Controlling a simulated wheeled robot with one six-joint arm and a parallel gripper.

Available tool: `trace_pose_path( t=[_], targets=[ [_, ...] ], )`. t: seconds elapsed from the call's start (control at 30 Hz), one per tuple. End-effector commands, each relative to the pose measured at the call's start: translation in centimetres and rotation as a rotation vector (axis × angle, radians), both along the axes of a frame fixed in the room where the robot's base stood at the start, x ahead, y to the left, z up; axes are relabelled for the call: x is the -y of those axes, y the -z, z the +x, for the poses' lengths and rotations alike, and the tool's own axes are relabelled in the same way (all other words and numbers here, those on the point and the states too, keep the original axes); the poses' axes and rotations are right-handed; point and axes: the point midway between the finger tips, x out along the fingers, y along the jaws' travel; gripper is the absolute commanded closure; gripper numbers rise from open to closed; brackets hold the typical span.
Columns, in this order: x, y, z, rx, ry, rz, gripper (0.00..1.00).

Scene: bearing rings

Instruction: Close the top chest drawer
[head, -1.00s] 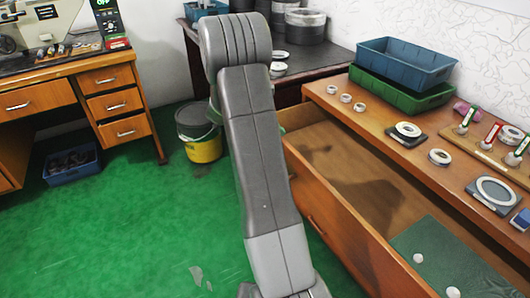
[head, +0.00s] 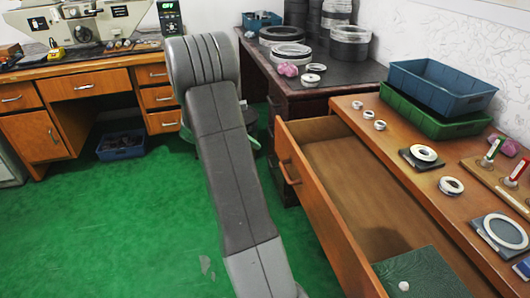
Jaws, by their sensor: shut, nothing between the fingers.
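The top chest drawer is pulled well out of the wooden chest (head: 352,102) on the right. Its long orange-brown front panel (head: 325,215) faces left, with a handle (head: 290,172) near its far end. The drawer's floor (head: 345,165) is mostly bare wood, with a dark shadow on it. A green mat (head: 440,270) with a small pale disc (head: 404,286) lies in the near end. My grey arm stands left of the drawer front, with floor between them in the picture. My gripper is out of view, so its place relative to the drawer is hidden.
The chest top carries a blue tray (head: 443,80) in a green tray (head: 425,115), and several rings. Behind is a dark table (head: 330,80) with stacked rings. A wooden desk (head: 85,85) and blue crate (head: 121,146) stand far left. Green floor (head: 130,220) is open left of my arm.

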Motion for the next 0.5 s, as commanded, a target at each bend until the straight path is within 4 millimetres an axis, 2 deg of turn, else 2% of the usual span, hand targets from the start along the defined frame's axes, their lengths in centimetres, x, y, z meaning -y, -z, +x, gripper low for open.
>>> trace_pose_path(
  t=[0.5],
  targets=[
    [6.7,7.2,2.3,-0.002,0.002,-0.001,1.0]
  ],
)
